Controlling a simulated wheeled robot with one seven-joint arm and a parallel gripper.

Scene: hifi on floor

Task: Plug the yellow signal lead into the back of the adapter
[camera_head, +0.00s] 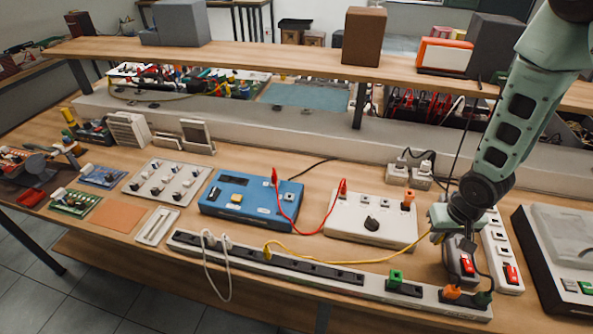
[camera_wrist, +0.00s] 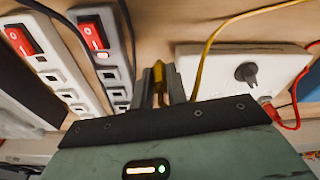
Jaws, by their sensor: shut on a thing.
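The yellow signal lead (camera_head: 345,261) runs in a loose curve from a yellow plug (camera_head: 267,251) on the long front socket strip to my gripper (camera_head: 437,234). In the wrist view my gripper (camera_wrist: 161,88) is shut on the lead's other yellow plug (camera_wrist: 158,74), and the lead (camera_wrist: 205,60) loops beside it. Which part is the adapter is not certain. A small orange block (camera_head: 408,198) stands on the right end of the white knob box (camera_head: 372,220), left of my gripper. A green block (camera_head: 396,276) sits on the front strip.
A red lead (camera_head: 320,229) joins the blue box (camera_head: 251,200) and the white box. Two switched strips (camera_head: 505,262) lie at the right, beside a grey machine (camera_head: 560,250). Orange (camera_head: 452,292) and dark green plugs (camera_head: 483,298) sit at the front strip's right end. A shelf (camera_head: 300,62) spans above.

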